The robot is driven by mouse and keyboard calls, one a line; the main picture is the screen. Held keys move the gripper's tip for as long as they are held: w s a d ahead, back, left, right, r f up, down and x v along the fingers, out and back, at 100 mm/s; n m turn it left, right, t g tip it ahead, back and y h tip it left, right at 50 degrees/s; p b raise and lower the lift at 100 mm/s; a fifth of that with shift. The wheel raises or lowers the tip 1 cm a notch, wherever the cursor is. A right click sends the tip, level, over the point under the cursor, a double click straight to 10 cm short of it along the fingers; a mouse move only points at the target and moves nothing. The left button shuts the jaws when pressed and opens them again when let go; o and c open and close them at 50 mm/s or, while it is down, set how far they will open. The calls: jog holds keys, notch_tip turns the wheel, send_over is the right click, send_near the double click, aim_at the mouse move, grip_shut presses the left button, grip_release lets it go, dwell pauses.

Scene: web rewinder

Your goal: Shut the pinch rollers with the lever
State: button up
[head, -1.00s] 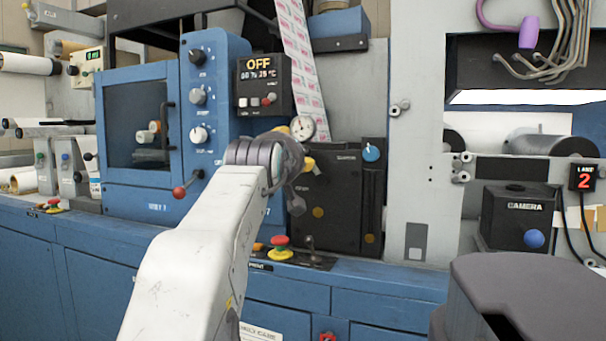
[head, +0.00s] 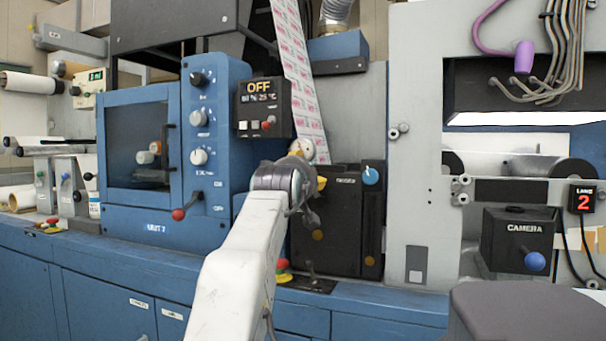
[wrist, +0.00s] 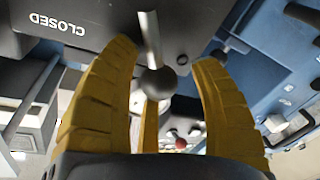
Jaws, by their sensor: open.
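The lever (wrist: 149,35) shows in the wrist view as a metal rod ending in a dark grey ball knob. Its knob (wrist: 156,83) lies between the yellow fingers of my gripper (wrist: 163,62). The fingers are spread, with visible gaps on both sides of the knob. The word CLOSED shows upside down on a dark surface (wrist: 95,25) beside the lever. In the head view my gripper (head: 314,196) is in front of the black unit (head: 338,232). I cannot make out the lever or the pinch rollers there.
A blue unit (head: 215,150) with dials and a red-knobbed handle (head: 179,214) stands left of my gripper. A red stop button (head: 283,265) sits low behind my arm. A camera box (head: 518,240) stands at the right.

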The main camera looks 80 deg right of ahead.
jog(key=shift+o, duration=0.2)
grip_shut()
dwell(0.6)
